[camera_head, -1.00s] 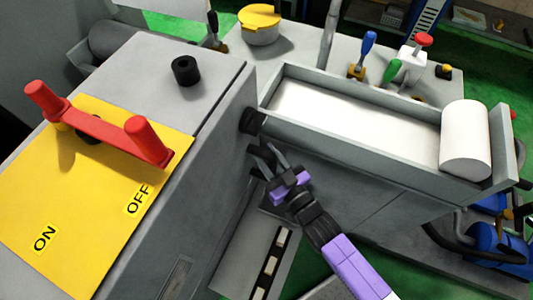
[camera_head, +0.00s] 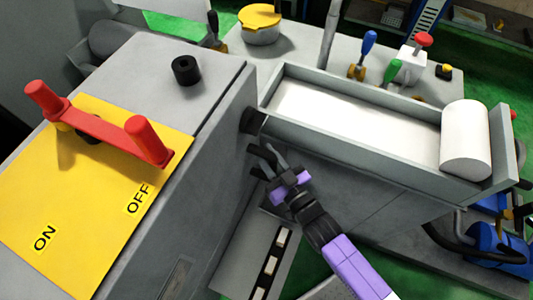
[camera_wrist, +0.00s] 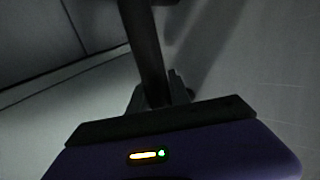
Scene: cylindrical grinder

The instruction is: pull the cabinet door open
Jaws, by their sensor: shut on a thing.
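My gripper (camera_head: 263,158) reaches in from the lower right to the grey machine body (camera_head: 215,185), close beside its side face and under the long tray. Its dark fingers are closed together. In the wrist view a dark bar (camera_wrist: 146,45) runs up from my gripper (camera_wrist: 160,98), in front of a dim grey surface.
A long grey tray (camera_head: 365,170) with a white cylinder (camera_head: 465,140) juts out above and right of my arm. A yellow ON/OFF panel (camera_head: 60,220) with a red lever (camera_head: 105,130) is on the left. Pale blocks (camera_head: 271,265) sit in a strip below my gripper.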

